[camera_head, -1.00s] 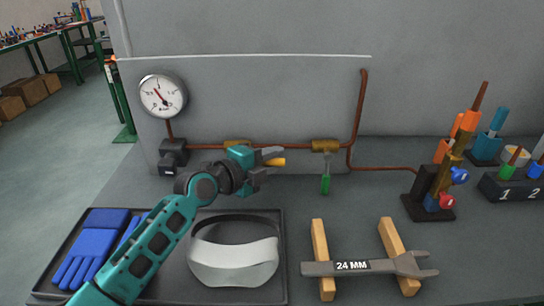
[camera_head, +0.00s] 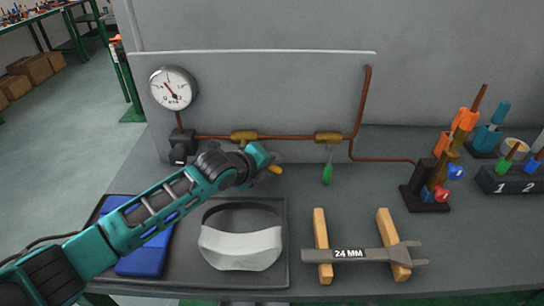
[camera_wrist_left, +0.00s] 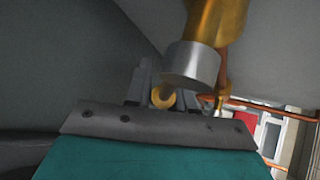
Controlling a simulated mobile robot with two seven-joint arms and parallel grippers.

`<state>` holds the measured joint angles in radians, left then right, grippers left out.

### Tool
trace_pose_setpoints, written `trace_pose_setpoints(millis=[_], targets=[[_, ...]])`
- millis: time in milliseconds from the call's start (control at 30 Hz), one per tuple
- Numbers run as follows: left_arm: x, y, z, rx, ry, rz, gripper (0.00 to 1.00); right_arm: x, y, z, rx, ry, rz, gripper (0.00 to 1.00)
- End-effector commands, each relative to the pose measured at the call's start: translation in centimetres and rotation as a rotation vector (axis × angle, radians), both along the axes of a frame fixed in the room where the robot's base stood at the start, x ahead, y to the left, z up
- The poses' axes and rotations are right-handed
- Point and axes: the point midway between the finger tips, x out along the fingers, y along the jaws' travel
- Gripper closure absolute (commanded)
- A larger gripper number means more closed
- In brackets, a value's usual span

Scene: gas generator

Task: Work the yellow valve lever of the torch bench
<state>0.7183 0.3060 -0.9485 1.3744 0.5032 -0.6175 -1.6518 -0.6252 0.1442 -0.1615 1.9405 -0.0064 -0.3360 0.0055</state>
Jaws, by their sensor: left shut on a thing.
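In the left wrist view, a round yellow end (camera_wrist_left: 163,98) sits between the fingers, beside a silver collar (camera_wrist_left: 190,65) under the brass body (camera_wrist_left: 220,18). My right gripper is not in view.
A second brass valve (camera_head: 328,138) with a green lever (camera_head: 327,174) hanging down is to the right. A pressure gauge (camera_head: 173,88) is upper left. A 24 MM wrench (camera_head: 370,254) rests on wooden blocks.

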Motion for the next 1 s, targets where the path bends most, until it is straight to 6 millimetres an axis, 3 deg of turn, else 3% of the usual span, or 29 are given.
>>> trace_pose_setpoints(millis=[433,467,633,1000], targets=[[0.00,0.09,-0.15,0.012,0.001,0.000,1.00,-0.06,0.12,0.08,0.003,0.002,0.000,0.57],[0.00,0.09,-0.15,0.012,0.001,0.000,0.74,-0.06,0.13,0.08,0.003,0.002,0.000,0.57],[0.01,0.08,-0.13,0.011,0.001,0.000,0.58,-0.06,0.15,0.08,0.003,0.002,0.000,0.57],[-0.26,0.32,0.11,0.011,0.000,0.000,0.56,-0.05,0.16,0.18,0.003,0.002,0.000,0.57]])
